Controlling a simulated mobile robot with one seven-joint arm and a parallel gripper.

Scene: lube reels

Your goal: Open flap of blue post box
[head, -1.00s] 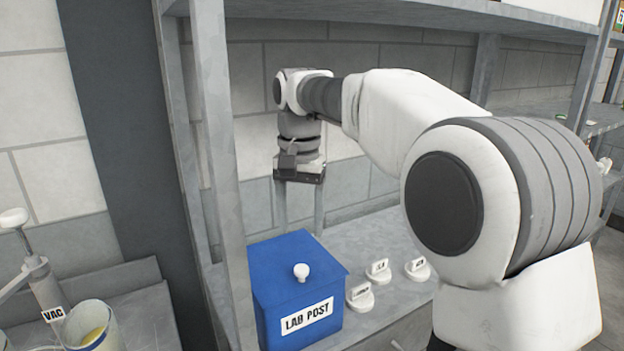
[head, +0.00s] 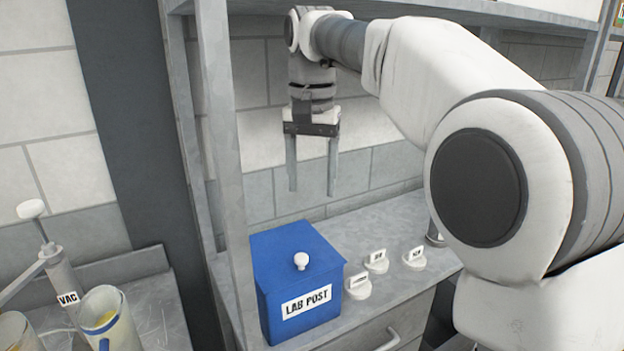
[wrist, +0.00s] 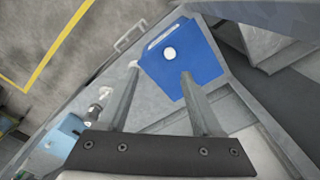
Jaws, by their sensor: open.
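The blue post box (head: 296,290) stands on the shelf surface, with a white "LAB POST" label on its front. Its flap (head: 285,250) is the blue top, lying shut, with a white round knob (head: 301,261) near the front edge. The box also shows in the wrist view (wrist: 190,70), with the knob (wrist: 169,53) on top. My gripper (head: 312,192) is open and empty, pointing down, above and behind the box in the head view. In the wrist view its fingers (wrist: 160,80) reach toward the box, apart from the knob.
Small white labelled stands (head: 376,262) sit right of the box. A grey shelf post (head: 226,170) rises close on its left. An upper shelf (head: 400,10) runs overhead. A beaker (head: 108,320) and a VAC-labelled device (head: 62,280) stand on the left bench.

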